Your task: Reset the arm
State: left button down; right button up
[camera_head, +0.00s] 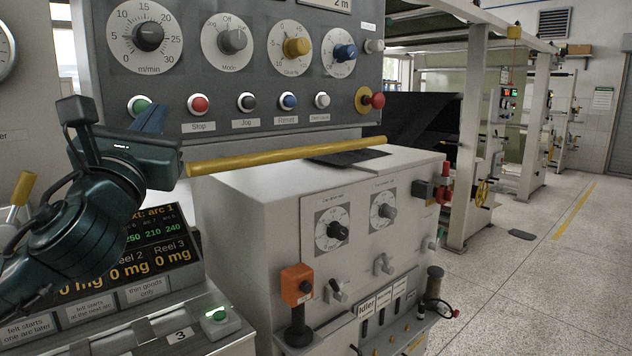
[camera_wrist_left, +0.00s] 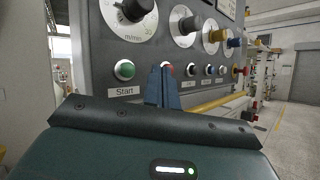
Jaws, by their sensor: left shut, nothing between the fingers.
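My left arm comes in from the left in the head view. Its blue-grey left gripper (camera_head: 153,116) is shut and empty, with the fingers pointing toward the grey control panel (camera_head: 320,95). The fingertips look close to the green button (camera_head: 139,105) and the red Stop button (camera_head: 198,104). In the left wrist view the closed fingers (camera_wrist_left: 163,84) stand between the green Start button (camera_wrist_left: 124,70) and the red button (camera_wrist_left: 167,69), partly covering the red one. I cannot tell whether the fingertips touch the panel. My right gripper does not show.
A yellow bar (camera_head: 285,156) runs across the panel's front, right of my gripper. Below are a white cabinet (camera_head: 225,220) with dials, an orange switch box (camera_head: 297,285) and a lit display (camera_head: 160,250). Open speckled floor (camera_head: 540,290) lies at right.

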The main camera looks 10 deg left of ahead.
pick_arm(q)
jog(key=w+d+f+n+g+h, duration=0.1)
jog(key=d+f+n+g+h, duration=0.2)
jog(key=f, duration=0.8)
jog(key=w+d+f+n+g+h+p, duration=0.15)
jog(key=d+f+n, duration=0.35)
jog(key=f, duration=0.6)
jog(key=w+d+f+n+g+h, duration=0.1)
jog(key=d+f+n+g+h, duration=0.3)
jog(key=f, duration=0.8)
jog(key=s+d+f+n+g, duration=0.3)
jog(key=s+f+n+g, duration=0.1)
jog(key=s+f+n, duration=1.7)
notch_tip(320, 180, down, 4)
jog(key=shift+r+p, duration=0.15)
jog(key=shift+p, duration=0.3)
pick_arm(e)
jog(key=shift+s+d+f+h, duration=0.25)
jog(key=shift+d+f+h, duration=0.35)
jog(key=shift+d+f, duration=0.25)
pick_arm(q)
jog(key=shift+s+y, duration=0.15)
jog(key=shift+y, duration=0.2)
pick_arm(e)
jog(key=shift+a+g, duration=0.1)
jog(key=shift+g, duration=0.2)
